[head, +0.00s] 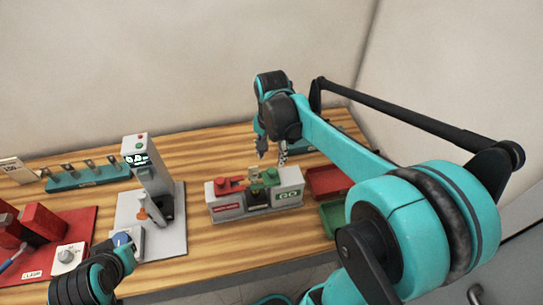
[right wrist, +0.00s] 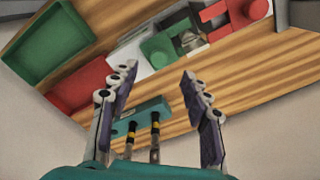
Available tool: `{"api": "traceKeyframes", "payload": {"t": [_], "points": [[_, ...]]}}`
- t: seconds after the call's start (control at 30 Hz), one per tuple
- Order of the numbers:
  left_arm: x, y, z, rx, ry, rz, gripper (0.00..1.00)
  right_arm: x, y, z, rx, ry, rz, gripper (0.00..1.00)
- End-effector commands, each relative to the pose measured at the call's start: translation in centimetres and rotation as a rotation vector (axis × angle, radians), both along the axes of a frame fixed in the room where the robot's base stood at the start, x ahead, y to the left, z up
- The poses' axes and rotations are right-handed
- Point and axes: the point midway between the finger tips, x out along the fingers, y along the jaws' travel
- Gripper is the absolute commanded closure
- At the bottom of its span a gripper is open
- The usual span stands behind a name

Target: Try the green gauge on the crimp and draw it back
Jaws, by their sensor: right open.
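The green gauge (head: 266,179) sits on the right part of a grey gauge stand (head: 228,207), above a GO label. It also shows in the right wrist view (right wrist: 162,48). A red gauge (head: 229,185) sits on the stand's left part. A small metallic piece (right wrist: 190,40) shows between the gauges; I cannot tell whether it is the crimp. My right gripper (head: 272,157) is open and empty, behind and above the stand, apart from the green gauge. My left gripper (head: 122,250) is low at the front left, near a blue button; its fingers are unclear.
A red tray (head: 328,181) and a green tray (head: 335,218) stand right of the gauge stand. A teal rack (right wrist: 125,115) with two banded rods lies at the back right. A grey press (head: 147,170), a teal rack (head: 88,176) and a red fixture (head: 75,225) occupy the left.

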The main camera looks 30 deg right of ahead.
Motion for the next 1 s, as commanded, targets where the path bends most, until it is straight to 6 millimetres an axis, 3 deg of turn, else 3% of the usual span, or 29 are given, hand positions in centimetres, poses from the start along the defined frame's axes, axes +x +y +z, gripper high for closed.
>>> {"api": "traceKeyframes", "payload": {"t": [0.03,0.17,0.63,1.0], "points": [[0.0,0.0,0.8,0.000,0.000,0.000,1.00,0.4,-0.3,0.6,0.003,0.017,-0.029,0.53],[0.0,0.0,0.9,0.000,0.000,0.000,1.00,0.7,-0.6,0.1,0.008,0.039,-0.066,0.53],[0.0,0.0,-0.3,0.000,0.000,0.000,1.00,0.7,-0.6,-6.7,0.007,0.038,-0.066,0.53],[0.0,0.0,-0.4,0.000,0.000,0.000,1.00,0.7,-0.6,-7.5,0.007,0.038,-0.065,0.53]]}}
